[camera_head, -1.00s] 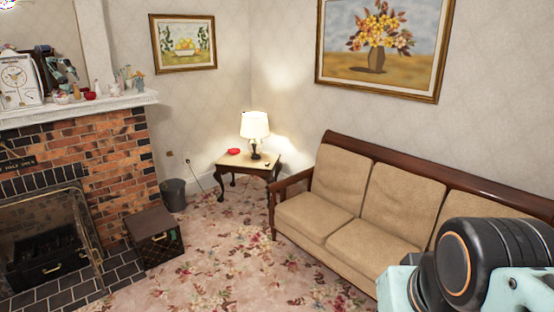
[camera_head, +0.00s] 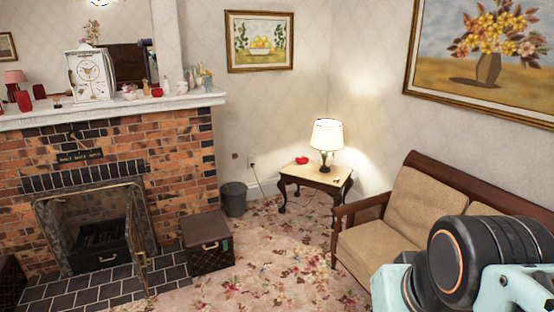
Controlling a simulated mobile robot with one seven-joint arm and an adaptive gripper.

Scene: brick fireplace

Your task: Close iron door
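A brick fireplace (camera_head: 183,150) stands at the left, with a metal-framed opening. An iron door (camera_head: 138,245) at the right side of the opening is swung outward and stands open, seen nearly edge-on. The dark grate (camera_head: 98,243) shows inside the firebox. My arm shows at the lower right, in front of the sofa, far from the fireplace. My gripper is not in view.
A brown chest (camera_head: 207,243) sits on the floor just right of the iron door. Dark hearth tiles (camera_head: 70,298) lie in front. A bin (camera_head: 233,198), a side table (camera_head: 315,175) with lamp and a sofa (camera_head: 380,240) stand to the right. Patterned carpet is clear between.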

